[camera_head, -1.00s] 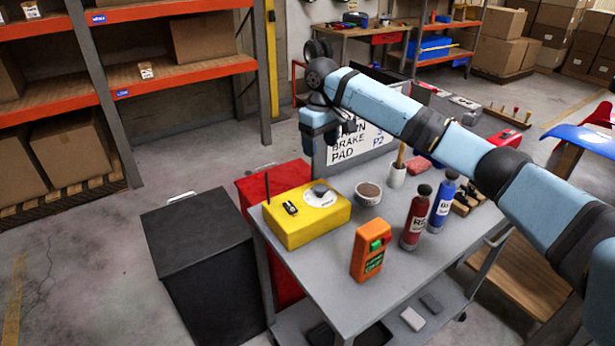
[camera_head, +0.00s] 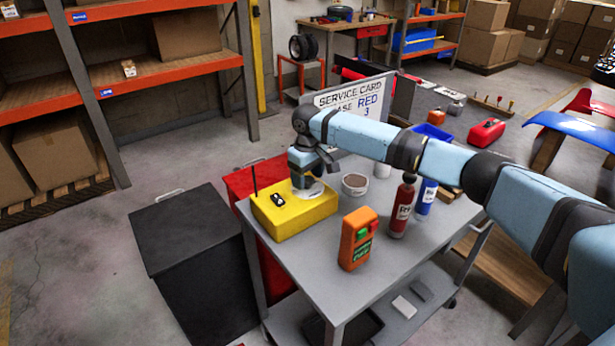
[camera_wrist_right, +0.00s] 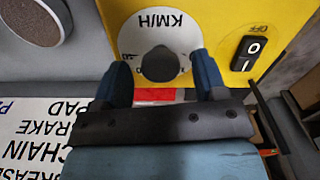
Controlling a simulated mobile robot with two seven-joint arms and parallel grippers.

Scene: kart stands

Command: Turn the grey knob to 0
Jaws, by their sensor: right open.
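The yellow box (camera_head: 300,218) sits on the grey cart's left end. In the right wrist view the dark grey round knob (camera_wrist_right: 160,64) stands on a white dial marked KM/H (camera_wrist_right: 160,22). Its pointer direction and most dial numbers cannot be made out. My right gripper (camera_wrist_right: 162,74) is open, with one blue finger on each side of the knob; I cannot tell whether they touch it. In the head view my right gripper (camera_head: 304,180) is over the dial and hides the knob. My left gripper is in neither view.
A black switch (camera_wrist_right: 254,50) is beside the dial. An antenna (camera_head: 254,180) rises from the yellow box.

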